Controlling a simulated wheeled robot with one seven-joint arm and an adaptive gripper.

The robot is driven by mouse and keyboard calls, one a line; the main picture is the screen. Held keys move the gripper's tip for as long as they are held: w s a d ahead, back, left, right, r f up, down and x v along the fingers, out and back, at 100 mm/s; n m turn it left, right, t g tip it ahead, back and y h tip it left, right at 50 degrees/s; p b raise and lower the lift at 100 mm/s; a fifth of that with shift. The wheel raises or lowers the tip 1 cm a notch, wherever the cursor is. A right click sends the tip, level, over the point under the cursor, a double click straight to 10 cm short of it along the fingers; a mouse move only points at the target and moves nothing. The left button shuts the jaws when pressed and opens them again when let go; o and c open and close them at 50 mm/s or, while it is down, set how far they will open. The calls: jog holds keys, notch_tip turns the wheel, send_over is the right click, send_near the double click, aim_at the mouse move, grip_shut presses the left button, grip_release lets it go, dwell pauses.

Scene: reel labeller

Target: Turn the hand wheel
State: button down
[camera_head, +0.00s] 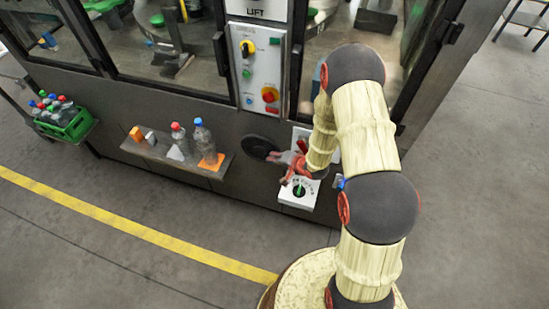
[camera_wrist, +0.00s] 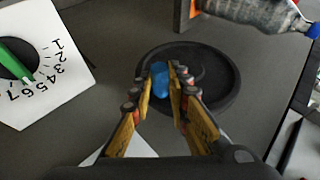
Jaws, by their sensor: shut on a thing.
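The hand wheel (camera_head: 260,148) is a dark round disc on the machine's front panel, to the left of my gripper (camera_head: 294,162) in the head view. In the wrist view the wheel (camera_wrist: 225,82) fills the middle, with a blue handle (camera_wrist: 160,80) standing out from it. My gripper's two fingers (camera_wrist: 162,72) lie on either side of the blue handle and are shut on it. The fingers hide part of the wheel. In the head view the handle is too small to make out.
A white dial plate (camera_head: 298,192) with a green pointer and numbers is just below my gripper. A shelf (camera_head: 150,152) with bottles stands left of the wheel. A control panel (camera_head: 258,70) is above. A green crate (camera_head: 68,124) of bottles is further left. The floor in front is clear.

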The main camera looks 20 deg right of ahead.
jog(key=shift+s+f, duration=0.1)
jog(key=shift+f, duration=0.2)
jog(key=shift+r, duration=0.1)
jog(key=c, duration=1.7)
grip_release()
jog(key=shift+d+r, duration=0.1)
jog(key=shift+r, duration=0.05)
jog(key=v, duration=1.1)
jog(key=shift+s+d+r, duration=0.15)
jog(key=shift+s, duration=0.2)
